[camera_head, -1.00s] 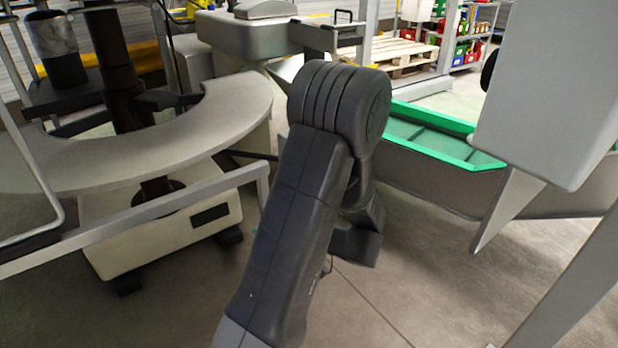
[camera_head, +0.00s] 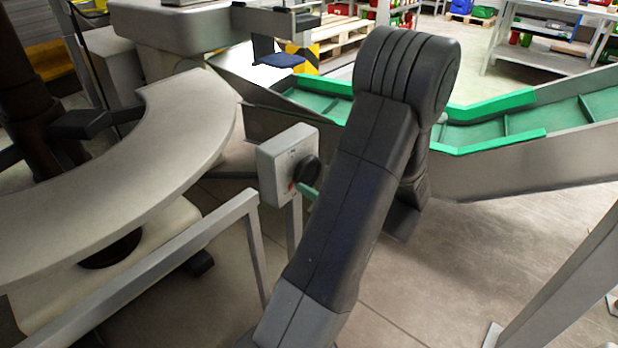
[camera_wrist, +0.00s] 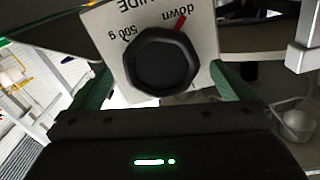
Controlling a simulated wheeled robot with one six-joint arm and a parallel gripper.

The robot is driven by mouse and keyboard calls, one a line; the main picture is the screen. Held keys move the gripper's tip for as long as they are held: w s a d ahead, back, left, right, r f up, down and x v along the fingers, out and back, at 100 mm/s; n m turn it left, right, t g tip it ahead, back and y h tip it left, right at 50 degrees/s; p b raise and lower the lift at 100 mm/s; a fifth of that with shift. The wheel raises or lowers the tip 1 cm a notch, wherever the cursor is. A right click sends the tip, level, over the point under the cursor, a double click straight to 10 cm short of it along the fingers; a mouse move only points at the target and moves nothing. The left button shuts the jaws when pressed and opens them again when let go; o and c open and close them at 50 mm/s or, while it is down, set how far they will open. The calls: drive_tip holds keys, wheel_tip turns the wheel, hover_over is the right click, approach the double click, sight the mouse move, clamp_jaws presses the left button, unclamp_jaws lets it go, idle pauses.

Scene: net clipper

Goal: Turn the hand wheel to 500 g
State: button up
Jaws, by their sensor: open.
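The hand wheel is a black six-sided knob (camera_wrist: 163,62) on a light grey panel (camera_wrist: 118,62). The panel's lettering appears upside down: "500 g" left of the knob, "down" above it. In the head view the knob (camera_head: 308,170) is on a grey box (camera_head: 280,165) on a post. One green finger shows just below it; my arm hides the rest of the gripper.
A curved grey table (camera_head: 130,165) and a metal rail (camera_head: 150,262) stand left of the box. A conveyor with green edges (camera_head: 500,138) runs behind my arm to the right. Open floor (camera_head: 480,260) lies right of my arm.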

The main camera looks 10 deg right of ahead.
sight(311, 177)
drive_tip(key=shift+x, duration=2.25)
drive_tip(key=shift+s, duration=0.1)
drive_tip(key=c, duration=0.9)
drive_tip(key=shift+o, duration=0.2)
